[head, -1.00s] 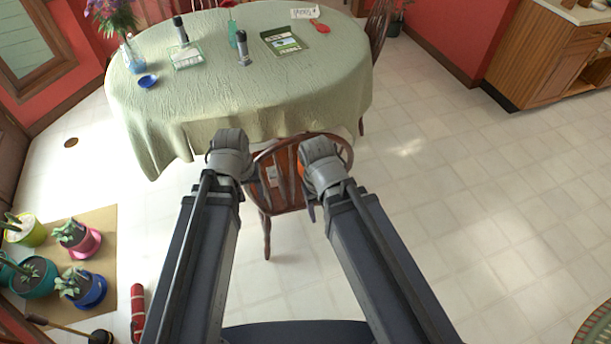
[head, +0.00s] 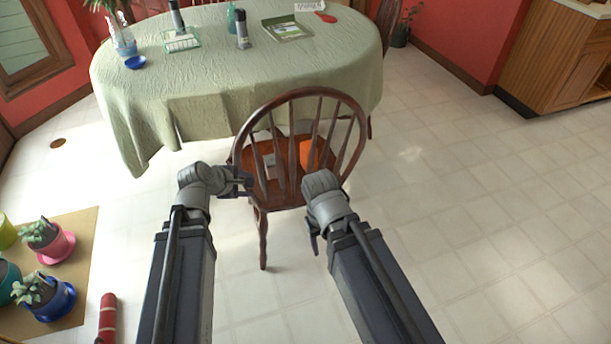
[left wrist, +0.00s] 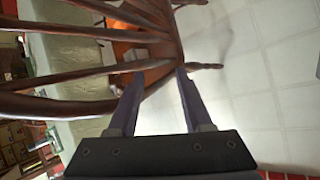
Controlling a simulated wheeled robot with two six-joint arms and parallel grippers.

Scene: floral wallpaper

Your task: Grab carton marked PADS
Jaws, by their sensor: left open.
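No marking reading PADS is legible in either view. A small pale box-like item (head: 269,160) lies on the seat of the wooden chair (head: 262,192), partly behind the back spindles. It also shows in the left wrist view (left wrist: 134,54), beside an orange item (left wrist: 124,34). I cannot tell whether it is the carton. My left gripper (head: 246,183) is at the chair's left side, near the seat edge. In the left wrist view it is open (left wrist: 161,74), with nothing between the fingers. My right gripper (head: 315,236) is low, to the right of the chair; its jaw opening is unclear.
The table with green cloth (head: 215,92) stands behind the chair, with bottles, a tray (head: 181,41) and a blue bowl (head: 135,63) on it. Potted plants (head: 45,240) stand on a mat at left, near a red cylinder (head: 107,318). The floor at right is clear.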

